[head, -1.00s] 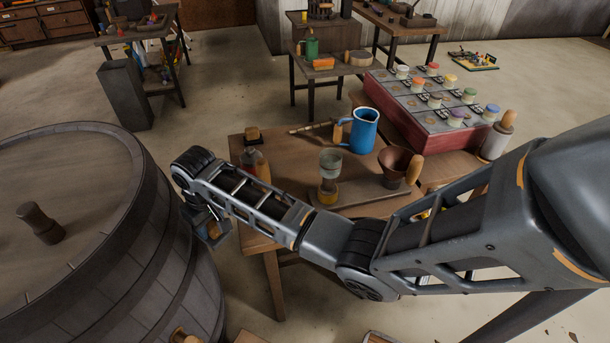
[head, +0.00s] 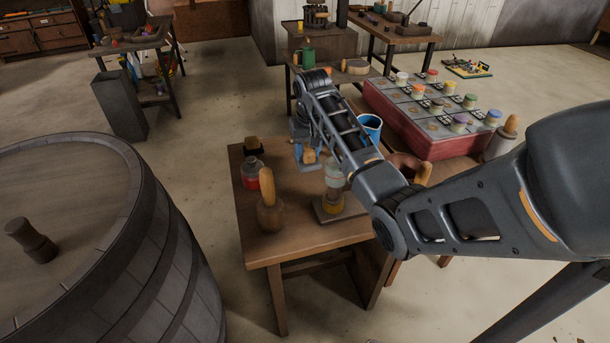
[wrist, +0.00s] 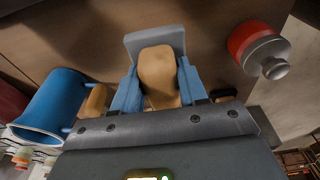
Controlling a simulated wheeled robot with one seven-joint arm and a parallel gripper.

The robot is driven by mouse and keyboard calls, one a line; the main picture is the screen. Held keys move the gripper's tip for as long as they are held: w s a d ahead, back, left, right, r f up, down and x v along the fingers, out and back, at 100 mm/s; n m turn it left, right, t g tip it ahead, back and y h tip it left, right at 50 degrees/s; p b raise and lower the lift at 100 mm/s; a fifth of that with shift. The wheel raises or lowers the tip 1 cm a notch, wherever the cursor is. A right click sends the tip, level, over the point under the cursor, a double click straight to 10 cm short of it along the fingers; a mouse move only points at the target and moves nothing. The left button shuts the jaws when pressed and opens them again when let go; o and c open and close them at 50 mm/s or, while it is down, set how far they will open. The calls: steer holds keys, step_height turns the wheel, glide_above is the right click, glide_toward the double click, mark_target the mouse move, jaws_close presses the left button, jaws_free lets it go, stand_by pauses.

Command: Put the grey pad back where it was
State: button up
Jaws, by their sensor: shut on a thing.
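The grey pad (wrist: 150,42) shows in the wrist view as a flat light-grey plate with a rounded tan wooden grip (wrist: 158,72). My gripper (wrist: 155,92) is shut on the wooden grip between its blue fingers, with the plate beyond the fingertips. In the head view my gripper (head: 307,152) is over the back part of the wooden table (head: 300,238), and the tan grip shows at the fingers. I cannot tell whether the pad touches the tabletop.
A red-and-grey jar (head: 251,173) and a wooden-handled round tool (head: 269,212) stand left of my gripper. The blue jug (head: 370,124) is to its right, partly behind my arm. A small dark block with a wooden top (head: 252,145) sits at the back left. A barrel (head: 150,235) stands left.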

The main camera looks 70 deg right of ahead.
mark_target(309, 150)
step_height(309, 150, down, 8)
steer(key=shift+r, duration=0.25)
steer(key=o, duration=1)
steer(key=shift+f, duration=0.15)
steer(key=r, duration=0.3)
steer(key=a+r, duration=0.1)
steer(key=r, duration=0.3)
steer(key=s+r, duration=0.1)
steer(key=r, duration=0.3)
steer(key=shift+a+r, duration=0.15)
steer(key=shift+r, duration=0.45)
steer(key=shift+s, duration=0.15)
